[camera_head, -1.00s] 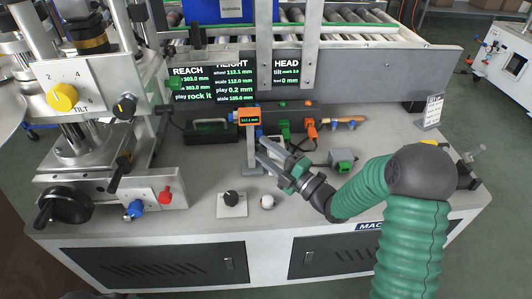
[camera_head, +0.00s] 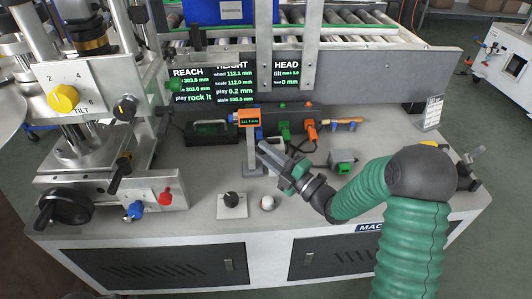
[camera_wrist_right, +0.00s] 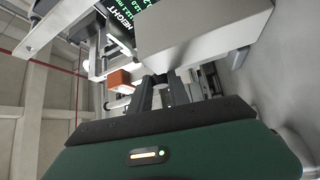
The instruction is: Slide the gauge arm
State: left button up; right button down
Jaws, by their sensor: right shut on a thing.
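The height gauge has an orange head with a small green readout (camera_head: 249,118) on a grey upright post (camera_head: 251,150) standing on the bench. In the head view my right gripper (camera_head: 263,147) reaches in from the right, with its fingers close together at the post, below the orange head. It is shut on the gauge arm, which the fingers mostly hide. In the right wrist view the fingers (camera_wrist_right: 158,93) lie below a large grey block (camera_wrist_right: 200,35), with the orange head (camera_wrist_right: 122,80) to their left. My left gripper is not in view.
A grey-green box (camera_head: 342,160) is to the right. Green-lettered screens (camera_head: 235,85) stand behind. The labeller column with a yellow knob (camera_head: 63,96) is at left.

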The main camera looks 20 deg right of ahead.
jog(key=shift+f, duration=0.1)
dwell(0.7)
notch_tip(320, 180, up, 3)
jog(key=shift+f+p, duration=0.1)
jog(key=shift+p, duration=0.6)
jog(key=c, duration=1.2)
grip_release()
jog(key=p+v, duration=0.2)
jog(key=v, duration=1.5)
jog(key=shift+p, duration=0.4)
